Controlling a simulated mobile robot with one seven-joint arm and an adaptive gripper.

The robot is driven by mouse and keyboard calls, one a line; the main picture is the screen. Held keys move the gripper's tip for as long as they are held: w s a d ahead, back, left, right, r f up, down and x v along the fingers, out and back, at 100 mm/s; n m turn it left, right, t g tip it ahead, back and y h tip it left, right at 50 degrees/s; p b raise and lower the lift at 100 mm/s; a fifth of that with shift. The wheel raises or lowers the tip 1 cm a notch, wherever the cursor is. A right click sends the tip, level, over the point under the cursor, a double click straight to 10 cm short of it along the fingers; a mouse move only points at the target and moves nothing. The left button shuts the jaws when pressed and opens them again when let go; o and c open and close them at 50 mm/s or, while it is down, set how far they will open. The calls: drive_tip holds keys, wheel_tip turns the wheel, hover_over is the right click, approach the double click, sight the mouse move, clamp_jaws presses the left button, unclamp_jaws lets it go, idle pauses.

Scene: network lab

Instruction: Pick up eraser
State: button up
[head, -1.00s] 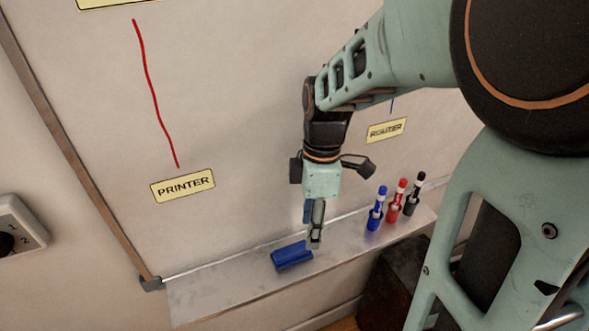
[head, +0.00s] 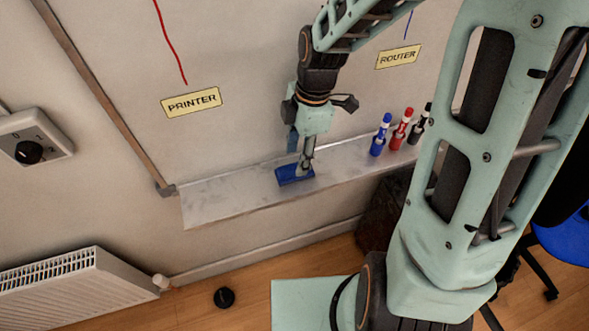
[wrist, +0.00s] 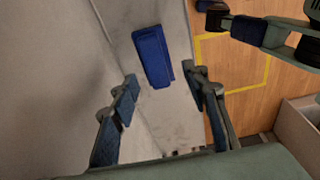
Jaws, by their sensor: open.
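The blue eraser (head: 290,178) lies on the whiteboard's ledge (head: 225,197), left of the markers. In the head view my gripper (head: 304,163) points down at the eraser's right part and overlaps it in the picture; contact cannot be told. In the wrist view the eraser (wrist: 152,55) shows whole, lengthwise, and nothing grips it. My gripper (wrist: 160,77) is open, with one finger on each side of the ledge strip and the eraser's near end a little beyond and between the fingertips.
Blue (head: 380,135), red (head: 401,130) and black (head: 420,125) markers stand on the ledge to the right. The whiteboard (head: 245,50) rises behind the ledge. A dark box (head: 383,212) is below it. The ledge left of the eraser is clear.

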sight(295, 167)
drive_tip(key=shift+w+a+f, duration=0.1)
drive_tip(key=shift+w+f, duration=0.05)
drive_tip(key=shift+f, duration=1)
drive_tip(key=shift+w+a+f, duration=0.1)
drive_tip(key=shift+f, duration=1)
drive_tip(key=shift+f, duration=0.2)
drive_tip(key=c, duration=0.9)
drive_tip(key=shift+r, duration=0.1)
